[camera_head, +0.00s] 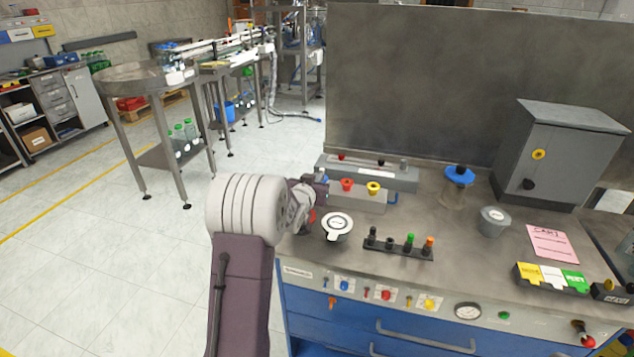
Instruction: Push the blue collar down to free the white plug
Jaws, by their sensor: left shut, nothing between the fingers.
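A grey block (360,200) on the workbench carries a red collar (347,185) and a yellow collar (373,188). A small blue part (323,179), which looks like the blue collar, shows at the block's left end. My left gripper (320,186) is right at that blue part and covers most of it. The gripper is shut and holds nothing; I cannot tell whether it touches the collar. The white plug cannot be made out; the spot is hidden by my gripper. My right gripper is not in view.
A longer grey fixture (400,178) lies behind. A blue-lidded jar (458,185) and grey cabinet (555,155) stand farther right.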

